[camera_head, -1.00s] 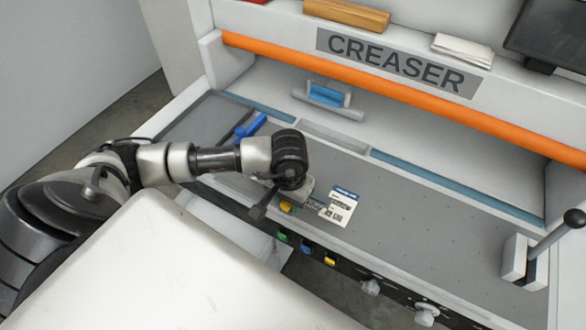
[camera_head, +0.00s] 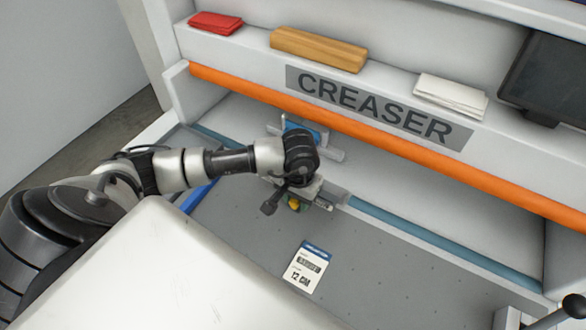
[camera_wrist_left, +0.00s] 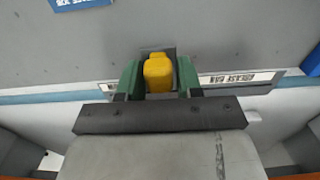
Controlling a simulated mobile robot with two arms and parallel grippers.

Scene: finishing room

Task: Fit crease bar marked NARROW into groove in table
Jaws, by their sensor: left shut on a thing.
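My left gripper (camera_head: 296,200) is over the back of the grey table, shut on the yellow knob of a crease bar. In the left wrist view the yellow knob (camera_wrist_left: 158,72) sits between the green fingers. The grey bar (camera_wrist_left: 240,80) extends to both sides, with "CREASE BAR" on its right part; the small text on its left part is unreadable. The bar lies along the line of the teal strip, where the groove (camera_head: 338,194) is mostly hidden by my gripper and the bar. I cannot tell whether the bar is above the groove or in it.
A white and blue card (camera_head: 305,267) reading "12 CM" lies on the table (camera_head: 400,270). A blue-faced handle (camera_head: 300,130) stands behind my gripper. An orange rail (camera_head: 400,145) crosses above the table. The front right of the table is clear.

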